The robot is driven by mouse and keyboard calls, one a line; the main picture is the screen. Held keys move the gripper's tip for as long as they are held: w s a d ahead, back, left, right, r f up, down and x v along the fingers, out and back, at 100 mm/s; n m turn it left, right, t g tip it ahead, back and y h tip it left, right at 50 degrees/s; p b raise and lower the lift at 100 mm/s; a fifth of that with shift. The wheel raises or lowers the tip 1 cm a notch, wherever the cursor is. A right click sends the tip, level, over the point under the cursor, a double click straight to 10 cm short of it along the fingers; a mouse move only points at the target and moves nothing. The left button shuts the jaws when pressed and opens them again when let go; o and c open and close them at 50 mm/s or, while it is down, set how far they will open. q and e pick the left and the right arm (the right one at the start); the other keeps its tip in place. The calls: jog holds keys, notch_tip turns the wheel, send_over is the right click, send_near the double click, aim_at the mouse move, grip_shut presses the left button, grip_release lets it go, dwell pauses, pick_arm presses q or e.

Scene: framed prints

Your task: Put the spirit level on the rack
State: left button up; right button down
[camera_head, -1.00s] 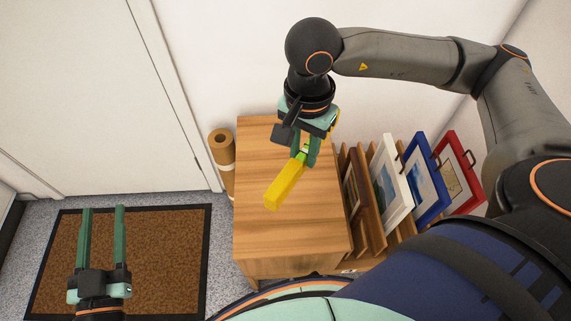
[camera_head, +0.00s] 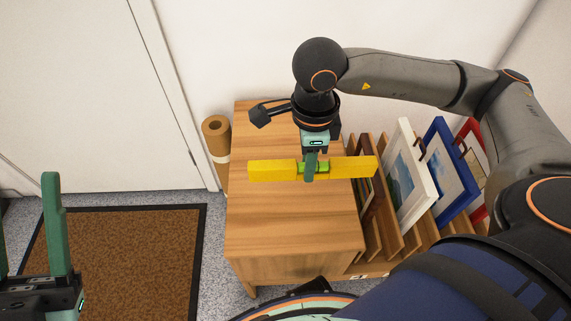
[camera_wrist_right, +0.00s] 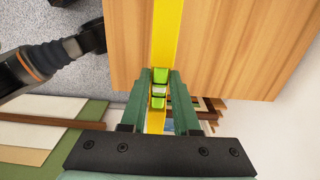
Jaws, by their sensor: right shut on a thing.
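The yellow spirit level (camera_head: 271,170), with green vials at its middle, is in my right gripper (camera_head: 310,174). It lies crosswise in the head view, above the wooden cabinet top, with its right end over the rack's near side. The right wrist view shows the level (camera_wrist_right: 167,30) between the two green fingers of the right gripper (camera_wrist_right: 160,90). The wooden rack (camera_head: 376,240) stands right of the cabinet and has upright dividers. My left gripper (camera_head: 28,230) is at the lower left, its fingers wide apart and empty, partly cut off by the frame.
The wooden cabinet (camera_head: 290,225) has a clear top. Framed prints stand in the rack: a white one (camera_head: 408,180), a blue one (camera_head: 448,175), a red one (camera_head: 472,140) and a brown one. A brown roll (camera_head: 216,150) stands left of the cabinet. A brown doormat (camera_head: 130,260) lies on the floor.

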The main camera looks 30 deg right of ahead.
jog(key=w+f+b, duration=0.1)
jog(key=w+f, duration=0.1)
jog(key=w, duration=0.1)
jog(key=w+f+b, duration=0.1)
jog(key=w+f, duration=0.2)
jog(key=w+f+b, duration=0.1)
jog(key=w+f, duration=0.1)
jog(key=w, duration=0.1)
jog(key=shift+w+d+f, duration=0.15)
jog(key=shift+w+f, duration=0.05)
jog(key=shift+f, duration=0.2)
notch_tip(320, 180, down, 3)
jog(key=shift+w+f+b, duration=0.1)
jog(key=shift+w+b, duration=0.05)
jog(key=shift+b, duration=0.4)
pick_arm(q)
jog(key=shift+n, duration=0.4)
jog(key=f, duration=0.4)
jog(key=shift+w+d+f, duration=0.1)
jog(key=shift+d+f, duration=0.1)
jog(key=shift+f, duration=0.15)
